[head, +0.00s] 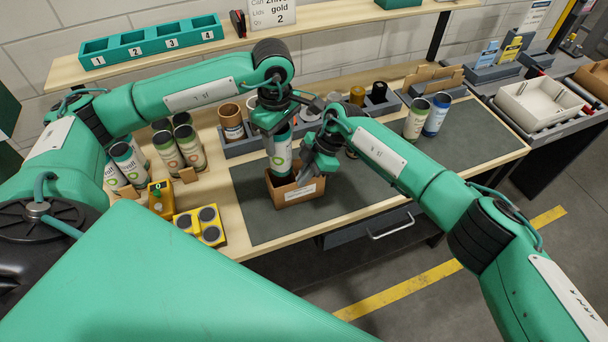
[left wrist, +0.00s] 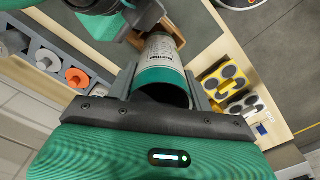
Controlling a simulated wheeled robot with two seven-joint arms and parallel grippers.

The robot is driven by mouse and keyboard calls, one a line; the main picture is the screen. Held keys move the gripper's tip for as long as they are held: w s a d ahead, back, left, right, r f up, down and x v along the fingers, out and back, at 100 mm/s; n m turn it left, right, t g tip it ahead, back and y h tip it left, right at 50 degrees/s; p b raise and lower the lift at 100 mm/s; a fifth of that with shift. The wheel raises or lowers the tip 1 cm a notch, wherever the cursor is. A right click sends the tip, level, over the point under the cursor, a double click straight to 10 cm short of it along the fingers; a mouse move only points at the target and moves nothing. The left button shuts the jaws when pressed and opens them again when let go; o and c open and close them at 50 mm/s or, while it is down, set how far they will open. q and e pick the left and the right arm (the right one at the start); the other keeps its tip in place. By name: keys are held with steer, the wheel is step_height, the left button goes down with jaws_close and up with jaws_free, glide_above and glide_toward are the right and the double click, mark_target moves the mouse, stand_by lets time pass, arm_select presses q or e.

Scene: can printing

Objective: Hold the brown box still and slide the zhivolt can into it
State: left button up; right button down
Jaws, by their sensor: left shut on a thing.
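The zhivolt can (head: 281,157), white with a green end, stands nearly upright in my left gripper (head: 277,132). In the left wrist view the can (left wrist: 162,55) sits between the two fingers (left wrist: 162,88), its dark round end towards the camera. The brown box (head: 299,192) is on the dark mat, with a pale label on its front. The can's lower end is at the box's opening; its depth inside is hidden. The box also shows in the left wrist view (left wrist: 179,33). My right gripper (head: 308,173) is at the box's right side, its fingers too dark to read.
Several cans (head: 187,148) stand at the left, near a yellow holder (head: 212,235) with dark round tops. A grey tray (head: 240,148) with cups and rolls lies behind the box. Two cans (head: 416,118) stand at the right. The mat (head: 255,222) is clear in front.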

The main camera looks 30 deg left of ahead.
arm_select(q)
steer(key=shift+f, duration=0.2)
steer(key=shift+f, duration=3.65)
steer(key=o, duration=1)
steer(key=shift+o, duration=0.2)
step_height(320, 180, up, 12)
